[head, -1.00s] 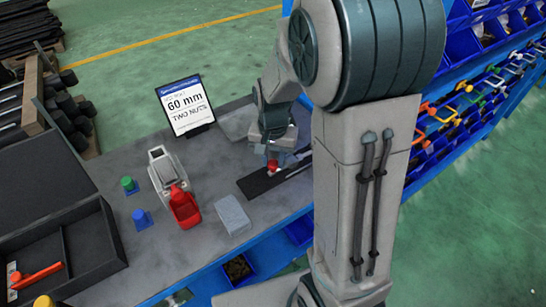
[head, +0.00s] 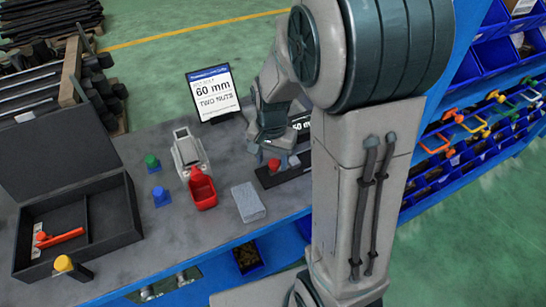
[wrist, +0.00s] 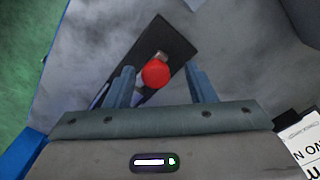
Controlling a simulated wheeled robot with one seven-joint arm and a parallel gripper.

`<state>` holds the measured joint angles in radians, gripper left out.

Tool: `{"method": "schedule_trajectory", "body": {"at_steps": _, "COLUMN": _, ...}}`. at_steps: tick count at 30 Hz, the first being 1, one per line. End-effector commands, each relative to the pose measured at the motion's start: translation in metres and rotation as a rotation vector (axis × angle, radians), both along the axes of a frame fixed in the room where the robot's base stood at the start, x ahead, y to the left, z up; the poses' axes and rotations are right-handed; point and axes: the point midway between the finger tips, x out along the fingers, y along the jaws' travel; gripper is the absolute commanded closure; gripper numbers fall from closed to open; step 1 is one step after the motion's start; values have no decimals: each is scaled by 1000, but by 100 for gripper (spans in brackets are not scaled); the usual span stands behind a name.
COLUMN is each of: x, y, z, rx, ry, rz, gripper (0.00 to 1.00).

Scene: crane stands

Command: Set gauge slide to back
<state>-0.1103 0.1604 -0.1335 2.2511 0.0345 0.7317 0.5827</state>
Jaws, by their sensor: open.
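The gauge slide is a dark flat rail (head: 292,172) with a red knob (head: 274,164) on it, toward the rail's left end in the head view. The wrist view shows the same dark rail (wrist: 172,40) and the red knob (wrist: 156,73), with pale metal beside the knob. My gripper (head: 272,148) is just above the knob in the head view. In the wrist view my gripper (wrist: 160,70) is open, its fingers on either side of the knob with gaps to both. I cannot tell the height gap. My arm hides the rail's right end.
A grey block (head: 248,202), red scoop-like part (head: 202,190) and grey stand (head: 187,152) are left of the rail. A "60 mm" sign (head: 213,92) stands behind. Green (head: 152,162) and blue (head: 160,196) pegs and an open black case (head: 135,225) are farther left.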

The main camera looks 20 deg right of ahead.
Motion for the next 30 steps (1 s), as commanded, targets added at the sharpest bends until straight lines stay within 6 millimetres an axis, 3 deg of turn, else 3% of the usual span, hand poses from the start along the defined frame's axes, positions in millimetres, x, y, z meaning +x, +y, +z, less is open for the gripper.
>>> {"method": "schedule_trajectory", "body": {"at_steps": 6, "x": 0, "y": -1, "z": 1, "rx": -1, "ry": 0, "rz": -3, "gripper": 50}}
{"method": "schedule_trajectory", "body": {"at_steps": 10, "x": 1, "y": -1, "z": 13, "rx": -1, "ry": -4, "rz": -2, "gripper": 50}}
{"method": "schedule_trajectory", "body": {"at_steps": 24, "x": 1, "y": -1, "z": 112, "rx": -1, "ry": -5, "rz": 1, "gripper": 50}}
{"method": "schedule_trajectory", "body": {"at_steps": 30, "x": 0, "y": 0, "z": 134, "rx": -1, "ry": -1, "rz": 1, "gripper": 50}}
